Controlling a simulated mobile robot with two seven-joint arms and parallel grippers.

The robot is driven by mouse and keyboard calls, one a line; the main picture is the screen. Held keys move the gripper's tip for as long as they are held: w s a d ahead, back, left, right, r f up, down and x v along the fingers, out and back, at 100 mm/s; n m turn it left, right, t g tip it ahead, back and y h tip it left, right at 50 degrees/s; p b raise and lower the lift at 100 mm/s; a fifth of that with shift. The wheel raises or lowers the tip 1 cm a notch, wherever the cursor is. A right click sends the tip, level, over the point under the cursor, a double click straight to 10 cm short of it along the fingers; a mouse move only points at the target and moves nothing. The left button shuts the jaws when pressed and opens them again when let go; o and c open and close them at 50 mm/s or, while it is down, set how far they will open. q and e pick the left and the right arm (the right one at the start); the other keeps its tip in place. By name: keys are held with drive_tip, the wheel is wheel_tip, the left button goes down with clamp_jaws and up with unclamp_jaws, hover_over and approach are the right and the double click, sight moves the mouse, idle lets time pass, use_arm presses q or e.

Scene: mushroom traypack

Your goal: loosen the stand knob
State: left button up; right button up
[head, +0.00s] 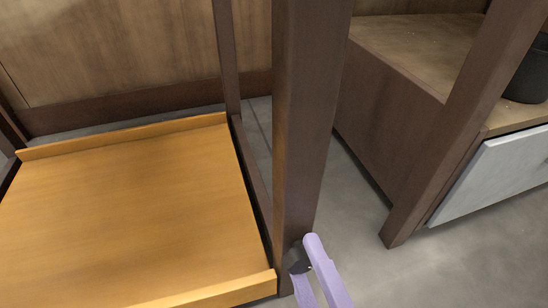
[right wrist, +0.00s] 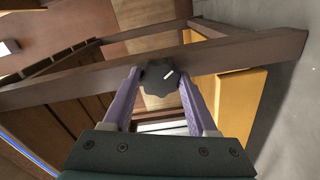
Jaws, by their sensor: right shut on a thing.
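The stand knob (right wrist: 160,77) is a dark, lobed knob with a white mark on its face, on the side of a dark brown wooden post (right wrist: 230,52). In the right wrist view my right gripper (right wrist: 160,84) has its purple fingers on both sides of the knob, shut on it. In the head view the right gripper (head: 302,257) is at the lower part of the post (head: 308,120), and the knob (head: 297,258) is partly hidden by the fingers. My left gripper is in neither view.
An orange-yellow tray (head: 130,210) with low raised edges sits in the stand, left of the post. A brown cabinet with a pale drawer front (head: 495,175) and a black pot (head: 528,75) stands at the right. Grey floor (head: 385,275) is clear between them.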

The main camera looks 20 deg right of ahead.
drive_tip(key=n, duration=0.3)
drive_tip(key=shift+n, duration=0.4)
drive_tip(key=n, duration=0.3)
drive_tip(key=shift+n, duration=0.3)
drive_tip(key=n, duration=0.3)
drive_tip(key=shift+n, duration=0.3)
drive_tip(key=n, duration=0.3)
drive_tip(key=shift+n, duration=0.3)
drive_tip(key=n, duration=0.4)
drive_tip(key=shift+r+n, duration=0.1)
drive_tip(key=shift+n, duration=0.2)
drive_tip(key=n, duration=0.3)
drive_tip(key=shift+n, duration=0.3)
drive_tip(key=n, duration=0.4)
drive_tip(key=shift+a+p, duration=0.1)
drive_tip(key=shift+p, duration=0.25)
drive_tip(key=shift+n, duration=1.1)
